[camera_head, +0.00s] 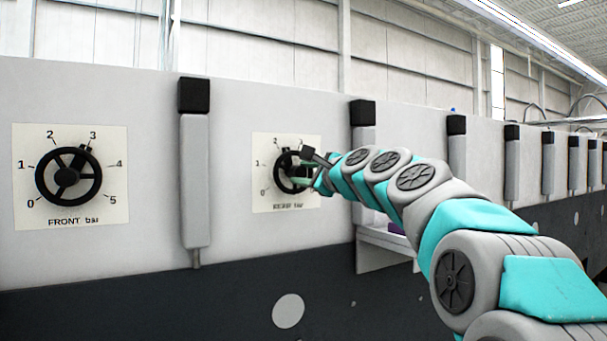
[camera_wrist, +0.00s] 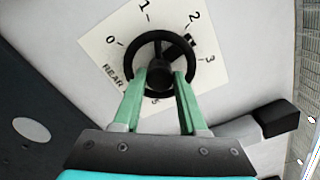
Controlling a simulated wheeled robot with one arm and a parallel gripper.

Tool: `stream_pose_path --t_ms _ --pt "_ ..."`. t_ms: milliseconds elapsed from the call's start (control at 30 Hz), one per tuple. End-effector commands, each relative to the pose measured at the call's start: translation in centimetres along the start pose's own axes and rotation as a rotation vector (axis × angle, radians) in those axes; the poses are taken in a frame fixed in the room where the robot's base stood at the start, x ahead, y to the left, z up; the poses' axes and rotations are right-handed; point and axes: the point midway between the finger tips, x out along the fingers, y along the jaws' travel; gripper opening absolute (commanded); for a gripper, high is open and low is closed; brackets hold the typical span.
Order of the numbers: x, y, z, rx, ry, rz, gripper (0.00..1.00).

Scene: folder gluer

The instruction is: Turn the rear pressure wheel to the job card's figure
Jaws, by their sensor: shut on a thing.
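The rear pressure wheel (camera_head: 277,177) is a black spoked handwheel on a pale plate marked REAR bar. It also shows in the wrist view (camera_wrist: 158,36), where its black marker lies between 2 and 3, looking nearer 2. My gripper (camera_wrist: 160,75) has its green fingers on either side of the wheel's middle, shut on it. The fingers and arm hide part of the lower rim and the 4 and 5 side of the scale. In the head view my gripper (camera_head: 305,170) covers the wheel's right side. No job card can be made out.
The front pressure wheel (camera_head: 67,176), on its own plate at left, has its marker near 3. A grey post with a black cap (camera_head: 194,160) stands between the plates. Another post (camera_head: 362,115) stands just right of the rear plate, close to my arm.

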Motion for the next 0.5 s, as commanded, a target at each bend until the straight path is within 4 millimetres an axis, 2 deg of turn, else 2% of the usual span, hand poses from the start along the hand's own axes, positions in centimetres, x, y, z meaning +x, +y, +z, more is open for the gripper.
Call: stream_pose_path --t_ms 500 --pt "0.06 0.11 -0.23 0.435 0.004 0.003 0.0"
